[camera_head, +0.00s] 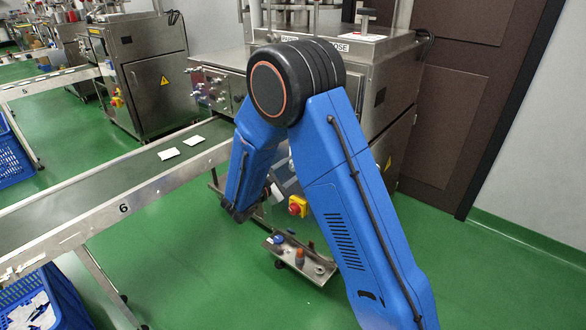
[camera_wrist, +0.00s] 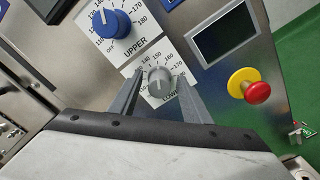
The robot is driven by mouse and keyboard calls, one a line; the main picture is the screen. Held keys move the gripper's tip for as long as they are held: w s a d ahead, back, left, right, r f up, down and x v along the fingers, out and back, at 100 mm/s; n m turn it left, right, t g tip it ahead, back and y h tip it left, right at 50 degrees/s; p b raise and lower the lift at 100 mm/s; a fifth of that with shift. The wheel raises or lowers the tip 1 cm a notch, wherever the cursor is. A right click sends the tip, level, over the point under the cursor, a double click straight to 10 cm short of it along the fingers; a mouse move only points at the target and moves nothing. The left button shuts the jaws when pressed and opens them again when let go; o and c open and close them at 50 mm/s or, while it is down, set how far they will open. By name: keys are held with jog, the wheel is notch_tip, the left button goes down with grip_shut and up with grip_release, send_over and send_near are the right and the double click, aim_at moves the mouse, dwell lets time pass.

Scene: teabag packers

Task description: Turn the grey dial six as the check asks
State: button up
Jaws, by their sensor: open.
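The grey dial (camera_wrist: 159,80) shows in the wrist view on a white scale plate, below the blue dial marked UPPER. My gripper (camera_wrist: 156,92) is open, with one finger on each side of the grey dial. I cannot tell whether the fingers touch it. The dial's pointer line points roughly up in the picture, and part of its scale is hidden by the fingers. In the head view my blue arm hides the dial and the gripper. The conveyor marked 6 (camera_head: 124,209) leads up to this machine (camera_head: 376,90).
The blue dial (camera_wrist: 111,20) sits close above the fingers. A dark screen (camera_wrist: 222,37) and a red and yellow stop button (camera_wrist: 257,91) lie to the right. A metal tray (camera_head: 318,269) holding small items stands below my arm. Green floor (camera_head: 190,270) is clear at the front.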

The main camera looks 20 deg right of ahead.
jog(key=v, duration=1.7)
jog(key=s+d+r+m+g+y, duration=0.2)
jog(key=s+d+r+m+g, duration=0.25)
jog(key=s+d, duration=0.5)
jog(key=s+d+r+m+g+y, duration=0.2)
jog(key=s+d+r+m+g, duration=0.25)
jog(key=d, duration=0.75)
jog(key=s+r+m+t+y, duration=0.3)
jog(key=s+m+y, duration=0.4)
jog(key=s, duration=1.2)
jog(key=shift+a+y, duration=0.45)
jog(key=shift+y, duration=1.35)
